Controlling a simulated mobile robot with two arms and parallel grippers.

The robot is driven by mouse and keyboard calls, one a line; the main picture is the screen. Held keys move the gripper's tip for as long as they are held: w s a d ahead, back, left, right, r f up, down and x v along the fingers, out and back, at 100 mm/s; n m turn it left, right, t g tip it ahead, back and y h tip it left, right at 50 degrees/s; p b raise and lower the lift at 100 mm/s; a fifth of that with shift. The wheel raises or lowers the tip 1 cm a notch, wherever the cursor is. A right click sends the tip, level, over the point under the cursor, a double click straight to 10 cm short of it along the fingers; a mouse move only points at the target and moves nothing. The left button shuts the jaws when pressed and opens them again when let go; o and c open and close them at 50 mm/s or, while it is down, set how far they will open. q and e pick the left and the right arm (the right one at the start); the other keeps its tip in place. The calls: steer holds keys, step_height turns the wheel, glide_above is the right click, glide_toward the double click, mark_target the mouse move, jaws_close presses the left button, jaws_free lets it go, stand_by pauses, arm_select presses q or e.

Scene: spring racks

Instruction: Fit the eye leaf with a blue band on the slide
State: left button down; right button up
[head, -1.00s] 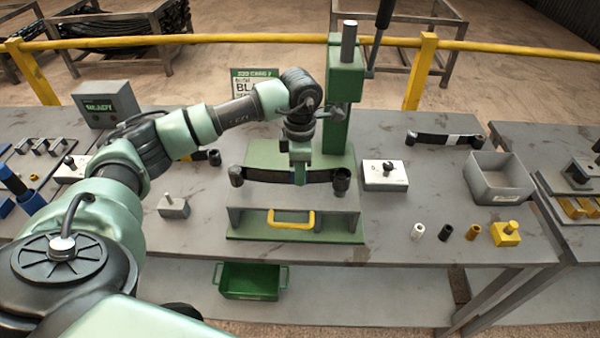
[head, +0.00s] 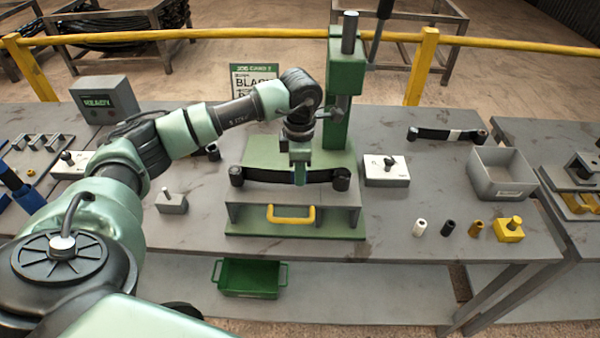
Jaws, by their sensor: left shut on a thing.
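My left gripper (head: 299,168) is shut on the middle of a black eye leaf (head: 262,175). The leaf has a rolled eye at each end, and a bit of blue shows at the grip. It lies crosswise over the grey slide (head: 325,196) with the yellow handle (head: 291,214), on the green press base. I cannot tell whether the leaf touches the slide. A further dark piece is mostly hidden behind my left arm. My right gripper is not in view.
The green press column (head: 340,120) stands just behind the gripper. A white block (head: 387,170), a grey bin (head: 503,173), small bushings and a yellow block (head: 509,229) are to the right. A grey block with a pin (head: 171,202) is at left. A green crate (head: 249,278) is below.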

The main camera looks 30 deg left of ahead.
arm_select(q)
steer(key=shift+r, duration=0.1)
steer(key=c, duration=1.5)
jaws_free()
steer(key=o, duration=0.5)
steer(key=shift+s, duration=0.1)
steer(key=shift+r+p, duration=2)
steer(key=shift+r, duration=1.5)
steer(key=shift+f, duration=0.1)
